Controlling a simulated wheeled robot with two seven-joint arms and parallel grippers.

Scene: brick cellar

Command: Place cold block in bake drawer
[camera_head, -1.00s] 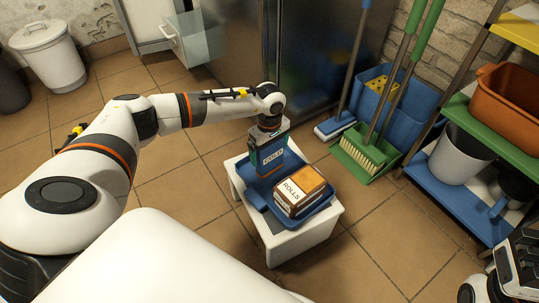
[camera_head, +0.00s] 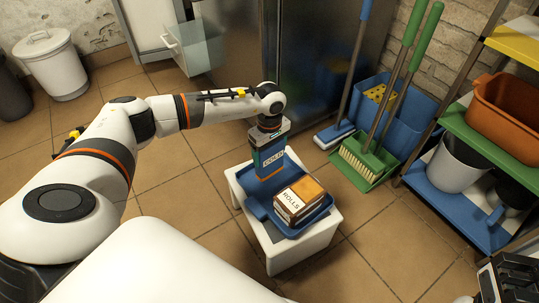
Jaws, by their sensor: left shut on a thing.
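The cold block (camera_head: 271,161), blue with a pale "COLD" label, is upright at the back left of a blue tray (camera_head: 262,210). My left gripper (camera_head: 270,147) points down from above and is shut on its top. I cannot tell whether the block's base still touches the tray. A translucent drawer (camera_head: 194,45) stands open from a white cabinet at the top; no label is readable on it. My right gripper (camera_head: 512,278) is partly in view at the bottom right corner, away from the block, and its jaws are unclear.
A box marked "ROLLS" (camera_head: 300,200) lies on the tray beside the block. The tray is on a white stool (camera_head: 287,256). A dark metal cabinet (camera_head: 310,70) stands behind it. Brooms, a blue bucket (camera_head: 400,105) and a shelf (camera_head: 460,185) fill the right.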

